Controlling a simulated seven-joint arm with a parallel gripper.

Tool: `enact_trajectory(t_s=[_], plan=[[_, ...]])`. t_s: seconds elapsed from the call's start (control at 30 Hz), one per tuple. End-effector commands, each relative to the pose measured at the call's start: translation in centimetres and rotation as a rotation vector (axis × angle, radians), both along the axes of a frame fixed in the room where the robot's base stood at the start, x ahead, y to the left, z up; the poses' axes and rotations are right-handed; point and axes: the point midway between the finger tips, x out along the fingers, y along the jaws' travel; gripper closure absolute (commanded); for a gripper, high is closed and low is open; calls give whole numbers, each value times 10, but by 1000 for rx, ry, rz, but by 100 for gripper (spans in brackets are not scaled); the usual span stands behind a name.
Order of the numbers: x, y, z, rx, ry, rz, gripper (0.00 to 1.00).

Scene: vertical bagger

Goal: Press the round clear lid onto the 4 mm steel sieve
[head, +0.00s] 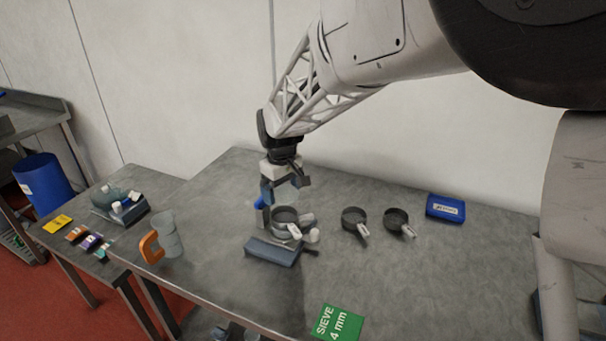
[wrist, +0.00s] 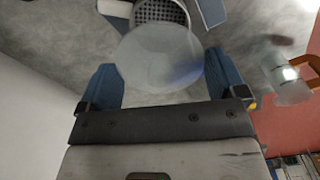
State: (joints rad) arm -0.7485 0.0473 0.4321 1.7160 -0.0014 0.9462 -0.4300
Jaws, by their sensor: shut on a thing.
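The round clear lid (wrist: 160,62) is held between the two blue fingers of my gripper (wrist: 162,74) in the wrist view. In the head view my gripper (head: 279,194) points down above the dark holder (head: 272,251); the lid is hard to make out there. A steel sieve (head: 285,215) sits in that holder, just below my gripper. Its mesh (wrist: 159,11) shows at the top of the wrist view, partly covered by the lid. I cannot tell whether lid and rim touch. No size mark is readable on the sieve; a green card (head: 338,323) reads "SIEVE 4 mm".
A clear jug (head: 168,236) with an orange handle stands left. A side table holds another device (head: 120,208) and cards. The front right of the bench is clear.

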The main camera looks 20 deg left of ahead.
Motion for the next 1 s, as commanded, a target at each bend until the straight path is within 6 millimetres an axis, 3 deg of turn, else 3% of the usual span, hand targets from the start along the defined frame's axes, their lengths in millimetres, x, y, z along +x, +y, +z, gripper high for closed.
enact_trajectory(t_s=[0.6, 1.0], plan=[[0, 0, -47, 0, 0, 0, 33], [0, 0, -54, 1, 0, 0, 33]])
